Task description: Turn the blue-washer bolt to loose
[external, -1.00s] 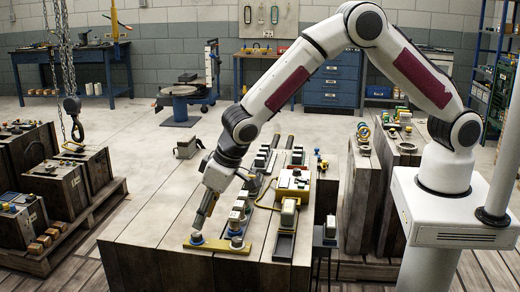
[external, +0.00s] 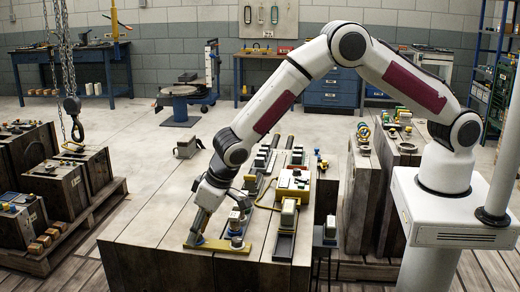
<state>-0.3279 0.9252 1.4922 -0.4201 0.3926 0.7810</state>
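A flat yellow bar (external: 216,245) lies near the front edge of the wooden block top. At its left end is the blue-washer bolt (external: 192,241), small and mostly covered by my gripper. My gripper (external: 195,236) points down at this bolt, with its fingertips at or just over it. I cannot tell whether the fingers touch or close on the bolt; the gap between them is too small to see. A second bolt-like fitting (external: 236,243) stands on the bar's right part, apart from my gripper. The turn position of the blue-washer bolt cannot be read.
Grey-topped fittings (external: 237,222) stand close right of my gripper. A yellow box (external: 293,183) and a dark rail with a pale block (external: 288,213) lie further right. The wooden top (external: 150,225) left of the bar is clear. A chain hook (external: 74,120) hangs at far left.

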